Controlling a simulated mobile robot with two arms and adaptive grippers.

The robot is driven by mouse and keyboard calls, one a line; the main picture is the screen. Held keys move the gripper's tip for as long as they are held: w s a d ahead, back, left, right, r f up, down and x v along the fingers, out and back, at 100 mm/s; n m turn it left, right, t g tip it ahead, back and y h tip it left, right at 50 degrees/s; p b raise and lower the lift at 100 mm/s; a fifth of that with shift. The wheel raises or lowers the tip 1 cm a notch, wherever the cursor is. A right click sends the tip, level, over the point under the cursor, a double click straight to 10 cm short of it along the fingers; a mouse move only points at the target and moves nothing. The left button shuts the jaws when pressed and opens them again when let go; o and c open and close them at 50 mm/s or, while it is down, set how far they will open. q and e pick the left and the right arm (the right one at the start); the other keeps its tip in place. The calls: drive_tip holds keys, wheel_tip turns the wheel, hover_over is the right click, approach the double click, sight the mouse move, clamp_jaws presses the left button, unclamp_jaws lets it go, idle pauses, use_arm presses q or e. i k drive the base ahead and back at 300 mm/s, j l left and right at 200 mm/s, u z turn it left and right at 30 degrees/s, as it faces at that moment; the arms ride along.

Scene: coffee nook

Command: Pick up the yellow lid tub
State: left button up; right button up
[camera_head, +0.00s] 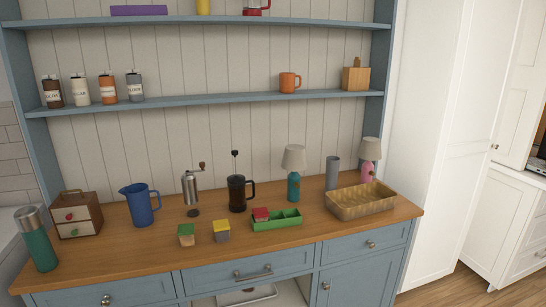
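The yellow lid tub (222,236) stands on the wooden counter near its front edge. It is a small grey tub with a yellow top. A similar tub with a green lid (186,239) stands just to its left, with a small gap between them. Neither of my grippers shows in the head view, and nothing is touching the yellow lid tub.
A green tray (289,224) with a red-topped tub (261,214) stands to the right. A French press (237,194), a grinder (190,188) and a blue pitcher (140,204) stand behind. Counter in front is clear.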

sight(221, 228)
drive_tip(key=i+j, duration=0.25)
drive_tip(key=j, duration=0.15)
drive_tip(key=i+j, duration=0.55)
drive_tip(key=j, duration=0.25)
